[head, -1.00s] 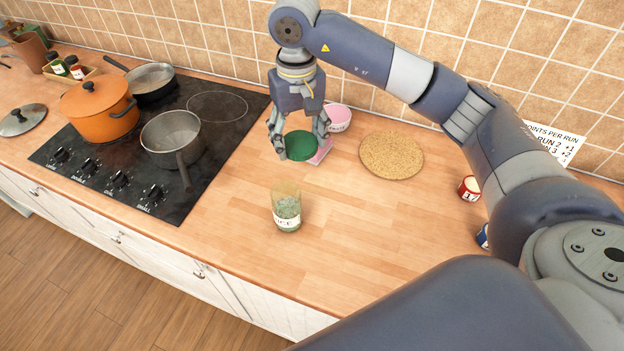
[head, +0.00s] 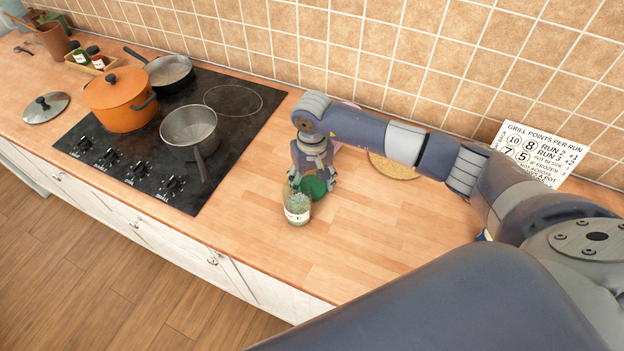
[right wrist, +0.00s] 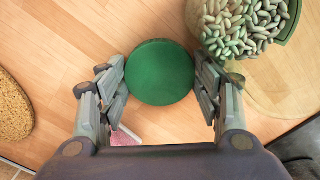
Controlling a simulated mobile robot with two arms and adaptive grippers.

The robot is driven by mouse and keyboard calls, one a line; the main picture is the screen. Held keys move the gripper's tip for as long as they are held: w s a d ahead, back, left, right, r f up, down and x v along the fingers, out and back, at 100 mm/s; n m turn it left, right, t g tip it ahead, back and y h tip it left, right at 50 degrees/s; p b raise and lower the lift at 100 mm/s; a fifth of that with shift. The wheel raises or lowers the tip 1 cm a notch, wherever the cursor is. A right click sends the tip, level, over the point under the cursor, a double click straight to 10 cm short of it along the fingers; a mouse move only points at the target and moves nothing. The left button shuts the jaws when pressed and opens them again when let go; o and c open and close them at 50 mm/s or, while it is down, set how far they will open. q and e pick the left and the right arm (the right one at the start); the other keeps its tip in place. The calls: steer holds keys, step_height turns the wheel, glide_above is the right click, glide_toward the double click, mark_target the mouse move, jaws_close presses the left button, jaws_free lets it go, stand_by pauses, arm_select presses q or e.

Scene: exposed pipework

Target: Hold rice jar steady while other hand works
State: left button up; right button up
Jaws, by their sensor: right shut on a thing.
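The rice jar (head: 297,206) is clear glass with a white label and stands upright on the wooden counter, right of the hob. In the right wrist view the jar (right wrist: 245,25) is at the top right, with no lid on it and pale greenish grains inside. My right gripper (head: 312,181) is shut on a round green lid (right wrist: 160,72), with a finger on each side of it. The green lid (head: 314,188) is just behind and right of the jar; whether they touch is unclear. My left gripper is not in view.
The black hob (head: 232,124) holds an orange pot (head: 122,104), a steel saucepan (head: 188,128) and a frying pan (head: 168,72). A round cork mat (head: 392,168) lies partly behind my right arm. The counter in front and right of the jar is clear.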

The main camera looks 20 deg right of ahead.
steer(key=shift+f+b, duration=0.15)
steer(key=shift+b, duration=0.15)
steer(key=o, duration=0.9)
steer(key=shift+r+p, duration=0.25)
steer(key=shift+p, duration=0.05)
steer(key=shift+r, duration=0.25)
step_height(320, 180, up, 12)
steer(key=b, duration=0.3)
steer(key=shift+f+b, duration=0.25)
steer(key=shift+b, duration=0.05)
